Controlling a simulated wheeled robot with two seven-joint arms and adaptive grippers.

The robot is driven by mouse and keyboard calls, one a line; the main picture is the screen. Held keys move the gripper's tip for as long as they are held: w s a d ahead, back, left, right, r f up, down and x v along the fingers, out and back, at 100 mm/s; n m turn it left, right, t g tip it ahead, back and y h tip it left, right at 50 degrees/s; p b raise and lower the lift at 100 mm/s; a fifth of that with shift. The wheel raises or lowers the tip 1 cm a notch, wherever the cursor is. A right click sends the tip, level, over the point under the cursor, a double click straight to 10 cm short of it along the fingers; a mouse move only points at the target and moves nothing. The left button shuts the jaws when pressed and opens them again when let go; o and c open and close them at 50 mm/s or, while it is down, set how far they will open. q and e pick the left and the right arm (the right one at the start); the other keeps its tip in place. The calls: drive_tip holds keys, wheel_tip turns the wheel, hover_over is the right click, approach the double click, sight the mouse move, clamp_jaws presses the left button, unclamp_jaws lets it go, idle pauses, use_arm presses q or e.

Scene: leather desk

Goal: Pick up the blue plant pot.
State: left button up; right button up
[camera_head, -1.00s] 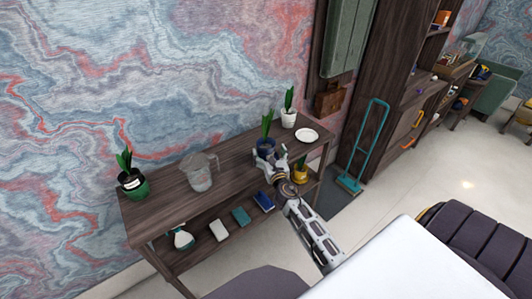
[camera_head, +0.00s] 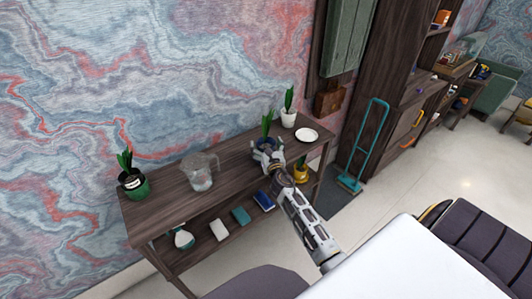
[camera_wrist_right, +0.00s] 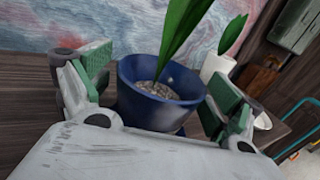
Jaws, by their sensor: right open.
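The blue plant pot (camera_wrist_right: 160,95) holds a green leafy plant and soil, and stands on the top shelf of a dark wooden rack. In the head view the blue pot (camera_head: 266,144) is partly hidden by my right gripper (camera_head: 267,155). In the right wrist view my right gripper (camera_wrist_right: 157,90) is open, with one green-padded finger on each side of the pot. The pot sits between the fingers, and I cannot tell whether either finger touches it. My left gripper is not in view.
On the rack top (camera_head: 233,172) stand a white pot (camera_head: 289,118), a white plate (camera_head: 307,135), a glass pitcher (camera_head: 200,178) and a green pot (camera_head: 134,187). A yellow pot (camera_head: 300,174) and several small items sit on the lower shelf.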

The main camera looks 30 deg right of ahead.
sight(265, 126)
drive_tip(key=c, duration=1.4)
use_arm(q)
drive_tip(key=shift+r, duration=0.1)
use_arm(e)
drive_tip(key=shift+o, duration=0.2)
drive_tip(key=shift+r, duration=0.25)
